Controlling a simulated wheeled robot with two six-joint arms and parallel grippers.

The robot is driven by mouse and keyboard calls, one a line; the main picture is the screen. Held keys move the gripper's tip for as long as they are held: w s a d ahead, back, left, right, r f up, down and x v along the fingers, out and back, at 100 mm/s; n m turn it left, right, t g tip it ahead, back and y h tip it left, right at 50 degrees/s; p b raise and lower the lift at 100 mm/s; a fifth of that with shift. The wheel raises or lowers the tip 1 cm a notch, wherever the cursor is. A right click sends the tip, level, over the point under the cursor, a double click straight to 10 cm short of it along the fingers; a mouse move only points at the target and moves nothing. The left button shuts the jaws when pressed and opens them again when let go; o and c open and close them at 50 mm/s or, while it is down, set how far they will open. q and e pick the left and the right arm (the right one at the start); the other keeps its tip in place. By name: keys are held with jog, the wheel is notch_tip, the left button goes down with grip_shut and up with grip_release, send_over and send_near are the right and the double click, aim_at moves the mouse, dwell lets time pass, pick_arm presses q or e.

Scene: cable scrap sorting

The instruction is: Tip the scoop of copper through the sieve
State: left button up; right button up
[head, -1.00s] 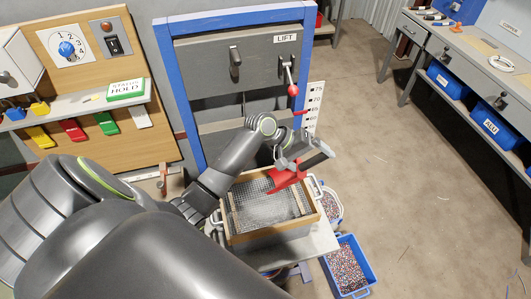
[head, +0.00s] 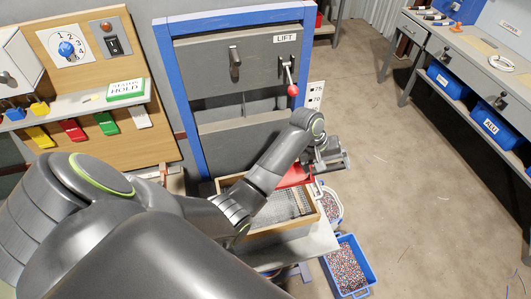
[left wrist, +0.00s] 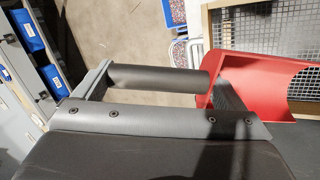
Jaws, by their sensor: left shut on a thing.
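My left gripper (head: 328,162) is shut on the dark handle of the red scoop (head: 295,177). The scoop is over the back right part of the sieve (head: 314,218), a wooden frame with wire mesh, partly hidden by my left arm. In the left wrist view the dark handle (left wrist: 155,80) lies between the fingers. The red scoop (left wrist: 240,72) shows at right there, beside and over the mesh of the sieve (left wrist: 245,30). I cannot tell whether copper is in the scoop. My right gripper is not in view.
A blue bin (head: 348,268) of mixed granules and a white tub (head: 331,205) stand right of the sieve. A grey panel marked LIFT (head: 240,60) with a red-knobbed lever rises behind. A bench with blue bins (head: 497,125) is at far right; the floor between is mostly clear.

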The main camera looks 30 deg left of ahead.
pick_arm(q)
jog(key=shift+w+d+f+g+y, duration=0.3)
jog(key=shift+w+d+f+y, duration=0.1)
jog(key=shift+d+y, duration=0.2)
jog(key=shift+w+d+f+g+y, duration=0.2)
jog(key=shift+d+f+g+y, duration=0.2)
jog(key=shift+y, duration=0.1)
jog(key=shift+r, duration=0.1)
jog(key=shift+a+r, duration=0.1)
jog(key=shift+r, duration=0.35)
jog(key=shift+v, duration=1.05)
jog(key=shift+d, duration=0.25)
jog(key=shift+a, duration=0.15)
